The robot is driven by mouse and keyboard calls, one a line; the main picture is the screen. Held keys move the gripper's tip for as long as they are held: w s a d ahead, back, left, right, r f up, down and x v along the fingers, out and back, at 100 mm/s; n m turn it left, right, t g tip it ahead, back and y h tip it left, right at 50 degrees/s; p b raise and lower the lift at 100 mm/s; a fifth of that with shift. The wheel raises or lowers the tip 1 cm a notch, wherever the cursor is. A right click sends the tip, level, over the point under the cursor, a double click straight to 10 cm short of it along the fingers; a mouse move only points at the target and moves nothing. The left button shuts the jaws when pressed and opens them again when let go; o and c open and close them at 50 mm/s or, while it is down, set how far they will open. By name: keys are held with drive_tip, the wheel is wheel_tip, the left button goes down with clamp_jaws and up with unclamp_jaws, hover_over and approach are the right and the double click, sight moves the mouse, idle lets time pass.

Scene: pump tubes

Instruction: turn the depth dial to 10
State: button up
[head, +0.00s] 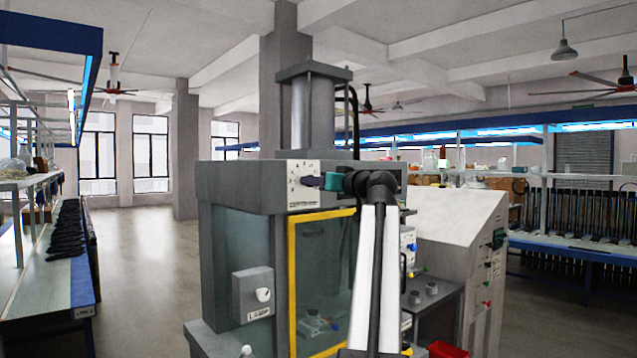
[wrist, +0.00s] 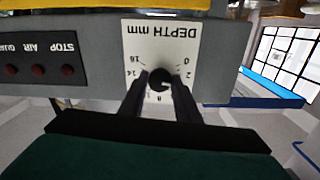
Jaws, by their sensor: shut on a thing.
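The depth dial is a small black knob (wrist: 160,79) on a white plate (wrist: 165,40) marked DEPTH mm, which appears upside down in the wrist view. Numbers 0, 2, 8, 14 and 16 are legible around it; 10 is not legible, with the fingers covering part of the scale. A small pale mark shows on the knob, too small to read its direction surely. My gripper (wrist: 160,86) is shut on the knob, one dark finger on each side. In the head view the dial plate (head: 303,184) is on the machine's upper front, and my gripper (head: 318,181) reaches it from the right.
A grey cabinet (head: 455,250) stands to the right. Open floor lies left.

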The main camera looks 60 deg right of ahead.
drive_tip(key=shift+f+m+p, duration=0.1)
drive_tip(key=shift+m+p, duration=6.3)
drive_tip(key=shift+m, duration=4.9)
drive_tip(key=o, duration=1)
drive_tip(key=shift+s, duration=0.1)
